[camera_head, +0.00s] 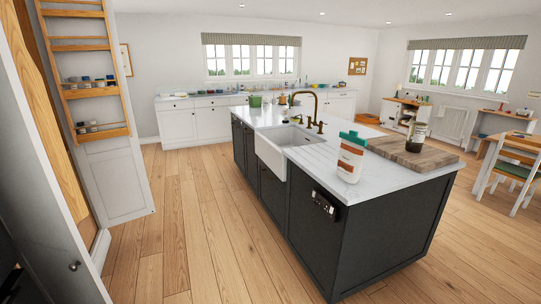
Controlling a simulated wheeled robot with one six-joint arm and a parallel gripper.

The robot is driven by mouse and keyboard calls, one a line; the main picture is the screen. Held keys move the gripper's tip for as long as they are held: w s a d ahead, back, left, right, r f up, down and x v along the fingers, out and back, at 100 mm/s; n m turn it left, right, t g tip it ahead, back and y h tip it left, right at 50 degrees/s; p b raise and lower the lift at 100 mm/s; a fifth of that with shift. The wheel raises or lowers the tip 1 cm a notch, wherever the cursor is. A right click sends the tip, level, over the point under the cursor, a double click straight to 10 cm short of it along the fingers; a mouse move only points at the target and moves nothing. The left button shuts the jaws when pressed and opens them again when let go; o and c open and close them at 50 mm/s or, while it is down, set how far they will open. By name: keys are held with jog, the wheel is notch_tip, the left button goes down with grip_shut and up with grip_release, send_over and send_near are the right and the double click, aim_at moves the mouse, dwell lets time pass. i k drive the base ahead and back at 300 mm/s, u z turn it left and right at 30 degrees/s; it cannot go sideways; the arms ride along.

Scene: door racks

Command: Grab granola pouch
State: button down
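A white package with a teal top and an orange-brown label (349,163) stands upright near the front end of the kitchen island. Its shape could be a pouch or a bottle. A smaller container with a pale upper part and a dark lower part (417,138) stands on the wooden board (398,153). I cannot read any label, so I cannot tell which thing is the granola pouch. An open door at the left carries wooden racks (98,91) with small jars on two shelves. My gripper is not in view.
The dark island with a white top (385,185) fills the middle, with a white sink (284,150) and a brass tap (313,108). White cabinets (196,122) line the back wall. A table and chairs (518,160) stand at right. The wood floor (190,220) between door and island is clear.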

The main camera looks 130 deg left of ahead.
aim_at(351, 154)
jog(key=u, duration=4.4)
jog(key=i, duration=3.65)
jog(key=z, duration=0.35)
